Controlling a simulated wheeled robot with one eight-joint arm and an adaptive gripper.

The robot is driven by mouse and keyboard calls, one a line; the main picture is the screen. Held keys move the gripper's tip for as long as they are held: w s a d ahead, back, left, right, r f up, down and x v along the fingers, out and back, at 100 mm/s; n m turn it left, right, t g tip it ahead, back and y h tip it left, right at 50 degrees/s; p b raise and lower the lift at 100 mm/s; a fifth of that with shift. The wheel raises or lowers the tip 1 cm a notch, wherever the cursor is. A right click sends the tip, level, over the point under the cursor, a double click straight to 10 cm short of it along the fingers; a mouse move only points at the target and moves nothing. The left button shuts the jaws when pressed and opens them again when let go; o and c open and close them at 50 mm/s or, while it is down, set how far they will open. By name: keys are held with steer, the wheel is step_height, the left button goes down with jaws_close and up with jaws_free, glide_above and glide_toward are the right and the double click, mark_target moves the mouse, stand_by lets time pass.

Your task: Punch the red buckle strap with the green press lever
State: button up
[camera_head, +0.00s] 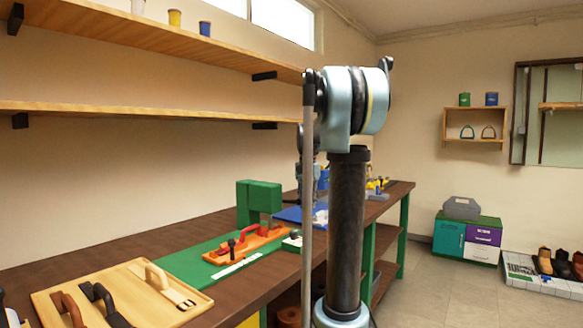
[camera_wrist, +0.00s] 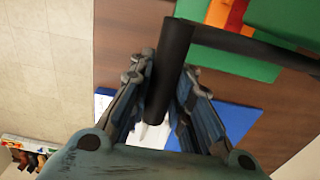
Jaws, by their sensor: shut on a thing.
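The green press (camera_head: 258,203) stands on the workbench beside the green mat. Its green body also shows at the top right of the wrist view (camera_wrist: 285,22). A red strap (camera_head: 247,240) lies on an orange holder (camera_head: 226,257) on the mat. Part of the orange-red holder or strap shows beside the press in the wrist view (camera_wrist: 228,14). My gripper (camera_wrist: 164,85) is shut around a black cylindrical handle (camera_wrist: 170,55), from which a dark bar runs right across the press.
A wooden board (camera_head: 120,300) with several strap pieces lies at the near end of the workbench. A blue mat (camera_head: 290,214) with white items lies beyond the press. Shelves (camera_head: 150,108) run along the left wall. Open floor (camera_head: 450,290) lies to the right of the bench.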

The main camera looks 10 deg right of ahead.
steer(key=shift+a+r, duration=0.1)
steer(key=shift+r, duration=0.3)
steer(key=shift+w+a+r, duration=0.15)
steer(key=shift+w+r, duration=0.05)
steer(key=shift+r, duration=0.9)
steer(key=shift+w+a+r, duration=0.1)
steer(key=shift+w+r, duration=0.05)
steer(key=shift+r, duration=0.95)
steer(key=shift+o, duration=0.3)
steer(key=shift+w+a+r, duration=0.15)
steer(key=shift+r, duration=0.35)
steer(key=shift+w+a+r, duration=0.1)
steer(key=shift+r, duration=0.35)
steer(key=shift+w+a+r, duration=0.2)
steer(key=shift+r, duration=0.3)
steer(key=shift+w+a+r, duration=0.2)
steer(key=shift+r, duration=0.25)
steer(key=shift+w+a+r, duration=0.25)
steer(key=shift+r, duration=0.2)
steer(key=shift+w+a+r, duration=0.2)
steer(key=shift+a+r, duration=0.05)
steer(key=shift+r, duration=0.2)
steer(key=shift+w+a+r, duration=1.05)
steer(key=shift+a+r, duration=0.05)
steer(key=shift+r, duration=0.05)
steer(key=shift+c, duration=0.2)
steer(key=o, duration=0.3)
steer(key=shift+w+a+r, duration=0.2)
steer(key=shift+w+r, duration=0.05)
steer(key=shift+o, duration=0.2)
